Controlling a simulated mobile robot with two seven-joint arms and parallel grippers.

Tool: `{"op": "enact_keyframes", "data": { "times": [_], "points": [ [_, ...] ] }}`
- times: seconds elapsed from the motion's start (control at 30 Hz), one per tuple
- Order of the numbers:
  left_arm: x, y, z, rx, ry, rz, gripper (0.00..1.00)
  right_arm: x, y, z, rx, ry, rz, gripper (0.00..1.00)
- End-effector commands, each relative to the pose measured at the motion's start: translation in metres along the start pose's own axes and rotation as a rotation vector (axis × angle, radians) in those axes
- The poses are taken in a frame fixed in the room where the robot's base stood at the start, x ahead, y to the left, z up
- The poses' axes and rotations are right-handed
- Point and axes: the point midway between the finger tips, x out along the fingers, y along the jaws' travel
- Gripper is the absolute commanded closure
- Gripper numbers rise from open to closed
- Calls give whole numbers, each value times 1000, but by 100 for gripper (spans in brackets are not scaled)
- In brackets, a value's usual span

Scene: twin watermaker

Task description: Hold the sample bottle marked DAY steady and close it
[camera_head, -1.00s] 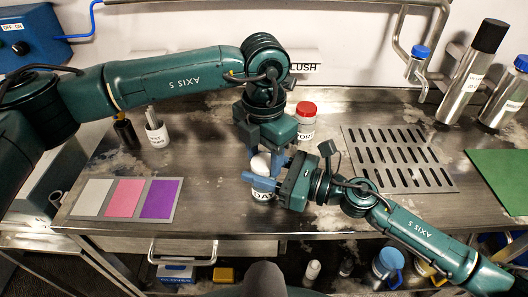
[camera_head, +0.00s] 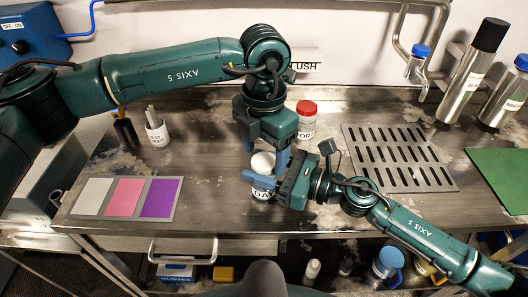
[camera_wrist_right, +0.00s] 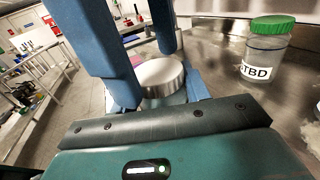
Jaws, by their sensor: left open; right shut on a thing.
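The sample bottle marked DAY (camera_head: 261,194) stands upright near the front edge of the bench. My right gripper (camera_head: 262,182) is shut on its body from the right. A pale round cap (camera_head: 263,162) is at the bottle's top; it also shows in the right wrist view (camera_wrist_right: 160,78). I cannot tell whether the cap is fully seated. My left gripper (camera_head: 267,148) points down over the cap with its fingers open, one on either side. Its blue fingers also show in the right wrist view (camera_wrist_right: 128,40).
A red-lidded jar marked PORT (camera_head: 306,122) stands close behind the grippers. A green-lidded jar (camera_wrist_right: 268,48) shows in the wrist view. A slotted drain plate (camera_head: 400,158) lies right, a colour card (camera_head: 127,198) left. A white pen cup (camera_head: 157,132) stands back left.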

Motion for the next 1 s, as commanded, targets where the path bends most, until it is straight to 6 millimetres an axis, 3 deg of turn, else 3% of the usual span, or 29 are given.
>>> {"op": "enact_keyframes", "data": {
  "times": [0.2, 0.3, 0.5, 0.8, 1.0],
  "points": [
    [-30, 0, 0, 0, -1, 2, 34, 0, 0, 0, 0, -1, 1, 100],
    [-35, 0, 0, 0, -1, 2, 34, 0, 0, 0, 0, -1, 1, 100],
    [-35, 0, 0, 0, 0, 1, 33, 0, 0, 0, 0, -1, 1, 100],
    [-35, 0, 0, 0, 0, 1, 8, 0, 0, 1, 0, -1, 1, 100],
    [-35, 0, 0, 0, 0, 1, 8, 0, 0, 1, 0, -1, 1, 100]
  ]
}}
